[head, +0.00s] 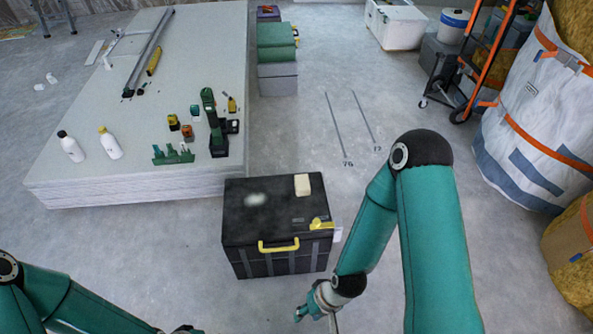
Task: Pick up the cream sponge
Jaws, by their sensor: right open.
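The cream sponge (303,185) is a small pale block lying on the black lid of a toolbox (270,207), near the lid's back right corner. My right gripper (311,309) is in front of the toolbox's lower right side, low and apart from the sponge. Its fingers look open and nothing shows between them. My left arm comes in at the lower left, and only a small part near its end shows at the bottom edge; its fingertips cannot be made out.
A yellow item (321,224) lies at the lid's right edge. A stack of grey panels (110,180) bears bottles, a green drill and small tools. An orange hand truck (487,60) and a white bulk bag (535,125) stand right. Floor behind the toolbox is clear.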

